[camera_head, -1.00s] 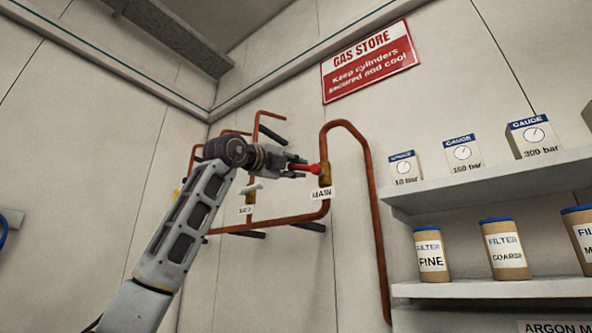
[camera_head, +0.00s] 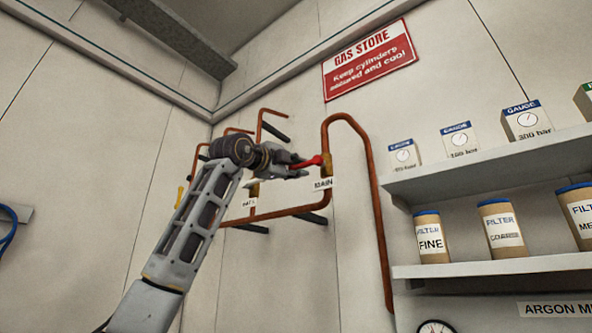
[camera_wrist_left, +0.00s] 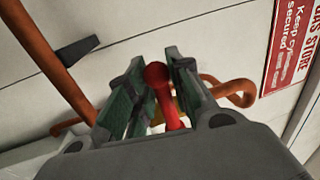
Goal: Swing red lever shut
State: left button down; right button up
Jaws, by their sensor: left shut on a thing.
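The red lever (camera_head: 308,162) sticks out to the left from a brass valve (camera_head: 327,165) on the copper pipe, above the MAIN label (camera_head: 323,184). My left gripper (camera_head: 300,168) is shut on the red lever, its fingers hiding part of it. In the left wrist view the red lever (camera_wrist_left: 165,95) with its round knob lies between the green-padded fingers (camera_wrist_left: 160,92). The valve body is mostly hidden there. My right gripper is not in view.
Copper pipes (camera_head: 371,200) run along the wall around my left gripper. A second brass valve (camera_head: 254,189) is partly behind my wrist. Shelves (camera_head: 480,268) with gauge boxes and filter tins stand at right. A blue hose (camera_head: 8,230) hangs at far left.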

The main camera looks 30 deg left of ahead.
pick_arm(q)
jog(key=shift+w+f, duration=0.1)
jog(key=shift+f, duration=0.05)
jog(key=c, duration=1.4)
grip_release()
jog(key=shift+a, duration=0.1)
jog(key=shift+c, duration=0.2)
jog(key=v, duration=1.2)
